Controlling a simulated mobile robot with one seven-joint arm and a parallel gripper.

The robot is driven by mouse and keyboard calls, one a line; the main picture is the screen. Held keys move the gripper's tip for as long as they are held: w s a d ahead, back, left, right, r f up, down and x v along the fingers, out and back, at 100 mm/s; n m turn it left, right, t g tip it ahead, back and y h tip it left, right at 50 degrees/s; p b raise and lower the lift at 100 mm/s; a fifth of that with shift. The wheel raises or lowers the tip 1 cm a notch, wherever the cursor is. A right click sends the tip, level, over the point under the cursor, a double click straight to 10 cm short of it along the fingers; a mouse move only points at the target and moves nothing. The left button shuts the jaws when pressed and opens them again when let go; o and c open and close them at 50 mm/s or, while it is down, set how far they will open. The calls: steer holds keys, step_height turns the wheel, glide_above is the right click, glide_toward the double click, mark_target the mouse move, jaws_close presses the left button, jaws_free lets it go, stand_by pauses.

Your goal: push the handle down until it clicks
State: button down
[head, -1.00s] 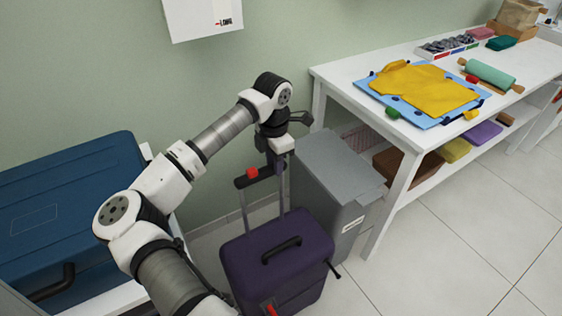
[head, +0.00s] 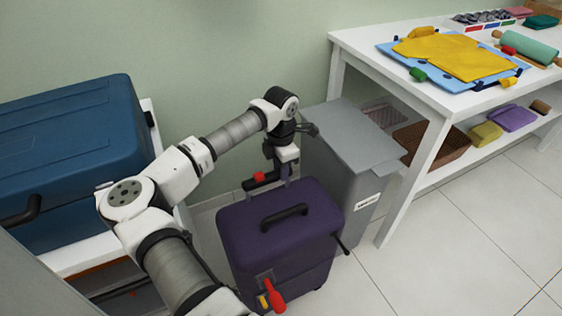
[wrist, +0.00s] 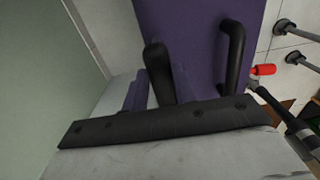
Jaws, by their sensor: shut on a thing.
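A purple suitcase (head: 280,235) stands upright on the floor. Its pull handle, a dark grip bar (head: 250,184) with a red button (head: 260,177), sits just above the suitcase top, with only short lengths of its grey rods showing. My gripper (head: 284,166) is over the right part of the bar and shut on it; the fingertips are small and partly hidden. In the wrist view, the purple suitcase (wrist: 200,45) fills the middle, with its black carry handle (wrist: 232,55) to the right. The contact on the pull handle is hard to make out there.
A grey bin (head: 345,150) stands close on the right, beside a white table (head: 400,65) with yellow and blue cloths. A blue case (head: 70,150) is at the left. A red tag (head: 274,292) hangs on the suitcase front. Floor is free at the lower right.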

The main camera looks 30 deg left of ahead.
steer(key=shift+f+b, duration=0.5)
steer(key=shift+f, duration=0.75)
steer(key=shift+f, duration=0.1)
steer(key=c, duration=1.1)
jaws_free()
steer(key=shift+f, duration=0.15)
step_height(320, 180, up, 14)
steer(key=shift+r, duration=0.1)
steer(key=shift+p, duration=0.3)
